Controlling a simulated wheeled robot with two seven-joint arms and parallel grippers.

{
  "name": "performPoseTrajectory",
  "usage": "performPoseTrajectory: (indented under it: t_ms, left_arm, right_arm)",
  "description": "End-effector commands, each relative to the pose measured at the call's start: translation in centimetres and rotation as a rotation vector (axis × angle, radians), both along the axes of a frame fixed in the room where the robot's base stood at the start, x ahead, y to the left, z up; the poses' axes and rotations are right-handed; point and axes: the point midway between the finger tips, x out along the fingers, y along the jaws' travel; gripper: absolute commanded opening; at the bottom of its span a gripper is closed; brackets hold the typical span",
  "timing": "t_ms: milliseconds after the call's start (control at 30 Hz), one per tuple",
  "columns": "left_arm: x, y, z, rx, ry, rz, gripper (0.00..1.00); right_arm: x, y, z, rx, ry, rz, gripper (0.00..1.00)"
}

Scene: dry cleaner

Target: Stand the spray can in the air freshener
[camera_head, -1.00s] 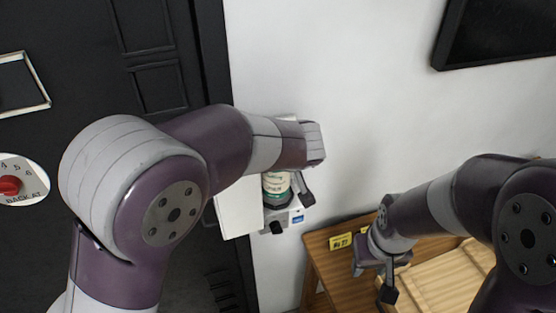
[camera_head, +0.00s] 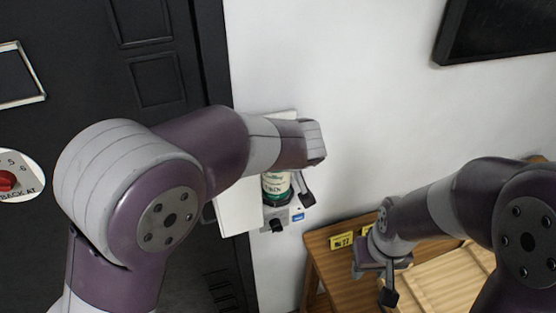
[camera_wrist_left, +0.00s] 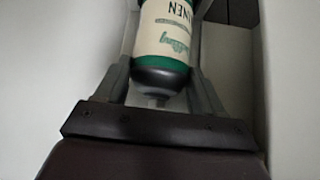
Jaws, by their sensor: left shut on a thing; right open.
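The spray can (camera_head: 276,188) has a cream label with a green band. My left gripper (camera_wrist_left: 162,88) is shut on it, one finger on each side in the left wrist view, where the can (camera_wrist_left: 167,35) shows its label and dark rounded end. The air freshener (camera_head: 239,206) is a white housing at the wall, with white panels beside the can and a grey lower part with a blue mark. The can is at its opening; my left arm hides its upper part, and I cannot tell whether it rests on the base. My right gripper (camera_head: 374,280) is open and empty above the wooden table.
The wooden table (camera_head: 318,243) bears a yellow number tag (camera_head: 341,241) and a light wooden tray (camera_head: 430,290). A dark screen (camera_head: 500,35) hangs upper right. The wall between is bare.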

Motion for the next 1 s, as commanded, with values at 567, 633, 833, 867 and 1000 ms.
performPoseTrajectory:
  t_ms: [567,633,833,867,1000]
  left_arm:
    - [0.0,-0.01,-0.17,-0.001,0.0,0.0,0.98]
    - [0.0,-0.01,-0.18,-0.001,0.0,0.0,0.98]
    - [-0.01,0.0,-0.25,-0.001,0.001,0.001,0.98]
    - [-0.01,0.0,-0.25,-0.001,0.001,0.001,0.98]
    - [0.0,0.0,0.04,-0.001,0.0,0.0,0.98]
  right_arm:
    - [0.0,0.0,-0.33,0.0,0.0,0.0,0.43]
    - [0.0,0.0,-0.34,0.0,0.0,0.0,0.43]
    - [0.0,0.0,-0.35,0.0,0.0,0.0,0.43]
    - [0.0,0.0,-0.35,0.0,0.0,0.0,0.43]
    - [0.0,0.0,-0.18,0.0,0.0,0.0,0.43]
